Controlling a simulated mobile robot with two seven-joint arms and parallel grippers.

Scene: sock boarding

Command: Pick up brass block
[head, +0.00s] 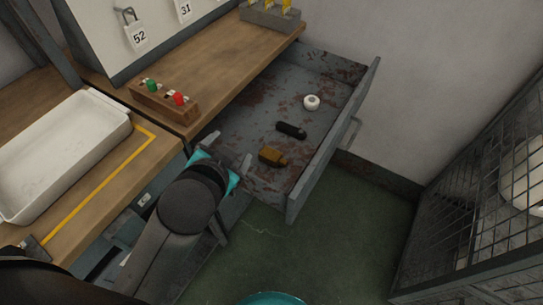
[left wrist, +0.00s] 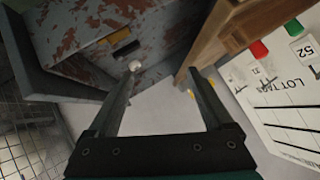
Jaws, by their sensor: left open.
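The brass block (head: 272,157) lies on the floor of the open grey drawer (head: 250,130), near its front end. In the left wrist view the brass block (left wrist: 118,36) is small, near the top. My left gripper (head: 226,152) is open and empty. In the head view it appears left of the block, by the drawer's near side, apart from it. In the left wrist view the open fingers (left wrist: 164,72) have nothing between them. My right gripper is not in view.
A black object (head: 291,130) and a white roll (head: 312,102) lie in the drawer beyond the block. The drawer walls (head: 330,145) stand around them. A wooden holder with green and red buttons (head: 165,101) and a white tray (head: 62,155) are on the bench. A wire cage (head: 480,200) stands at right.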

